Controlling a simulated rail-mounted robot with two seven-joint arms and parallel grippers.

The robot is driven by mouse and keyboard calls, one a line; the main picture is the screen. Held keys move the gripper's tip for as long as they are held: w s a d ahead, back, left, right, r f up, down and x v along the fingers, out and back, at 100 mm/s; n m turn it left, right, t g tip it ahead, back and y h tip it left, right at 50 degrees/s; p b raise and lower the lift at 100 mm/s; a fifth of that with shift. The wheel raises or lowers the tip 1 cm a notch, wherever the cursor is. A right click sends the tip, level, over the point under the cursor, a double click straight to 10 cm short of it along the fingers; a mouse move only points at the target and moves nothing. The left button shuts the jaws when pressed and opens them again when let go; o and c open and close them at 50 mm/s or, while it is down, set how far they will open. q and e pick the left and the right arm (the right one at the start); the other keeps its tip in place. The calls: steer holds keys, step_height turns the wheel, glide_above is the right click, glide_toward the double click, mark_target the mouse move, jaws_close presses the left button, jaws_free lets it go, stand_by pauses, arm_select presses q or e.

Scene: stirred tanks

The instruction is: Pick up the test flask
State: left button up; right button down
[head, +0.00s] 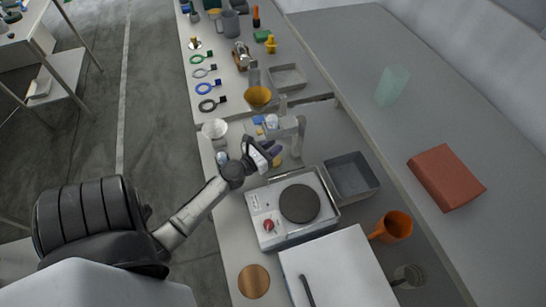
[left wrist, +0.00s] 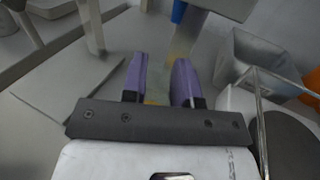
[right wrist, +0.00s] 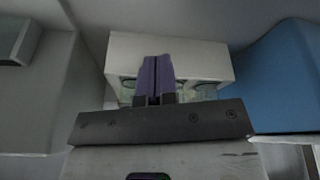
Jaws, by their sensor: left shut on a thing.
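My left gripper (head: 270,152) is beside the stand, just behind the hotplate. In the left wrist view its two purple fingers (left wrist: 161,75) have a narrow gap, and a pale, yellowish see-through thing (left wrist: 156,88) shows between them. This looks like the test flask; the fingers hide most of it. In the head view a small amber patch (head: 277,160) shows at the fingertips. My right gripper (right wrist: 156,70) shows only in the right wrist view. Its purple fingers are together with nothing visible between them.
The hotplate (head: 260,222) stands close in front of the left gripper, with a grey bin (head: 352,175) to its right. A grey stand (head: 298,135) is right beside the gripper. An orange mug (head: 394,227) stands farther right. A white box (right wrist: 200,58) is near the right gripper.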

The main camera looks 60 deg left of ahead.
arm_select(q)
jaws_close()
arm_select(e)
steer(key=shift+a, duration=0.1)
steer(key=shift+r, duration=0.1)
arm_select(q)
steer(key=shift+s+d+r+p, duration=0.1)
steer(key=shift+s+r+p, duration=0.3)
steer(key=shift+r, duration=0.15)
arm_select(e)
steer(key=shift+r, duration=0.3)
arm_select(q)
steer(key=s+d+r, duration=0.1)
steer(key=s+r, duration=0.2)
steer(key=s, duration=0.3)
steer(key=s+d+r, duration=0.1)
steer(key=s+r, duration=0.3)
steer(key=s, duration=0.3)
steer(key=shift+d+p, duration=0.4)
steer(key=shift+p, duration=0.05)
arm_select(e)
steer(key=shift+r, duration=0.5)
arm_select(q)
steer(key=shift+f, duration=0.1)
arm_select(e)
steer(key=shift+f, duration=0.1)
